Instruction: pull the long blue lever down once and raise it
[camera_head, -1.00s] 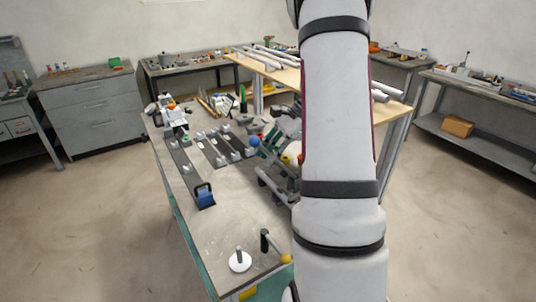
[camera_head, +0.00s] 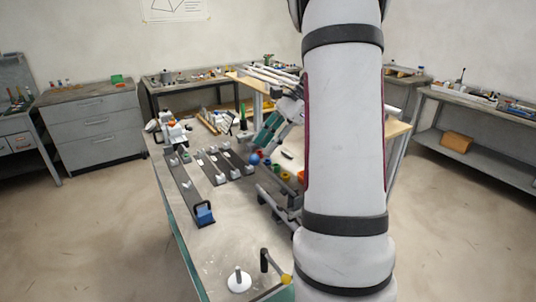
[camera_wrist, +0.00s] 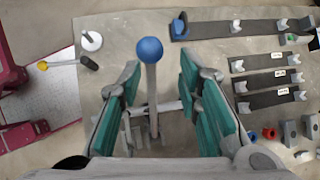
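The long lever is a grey rod with a blue ball knob (camera_wrist: 149,50). In the wrist view the knob stands between the fingers of my gripper (camera_wrist: 158,78), which is open, with a gap on both sides. Its rod runs down from the knob to a grey mount (camera_wrist: 150,128). In the head view the blue knob (camera_head: 255,159) is just below the teal fingertips of my gripper (camera_head: 264,142). My arm hides part of the lever's surroundings there.
A plate with a blue handle (camera_head: 204,213) and several narrow plates lie on the bench (camera_head: 215,250). A white disc with a peg (camera_head: 239,281) and a yellow-knobbed lever (camera_head: 286,279) are near the front edge. Coloured rings (camera_head: 284,176) lie beside my arm.

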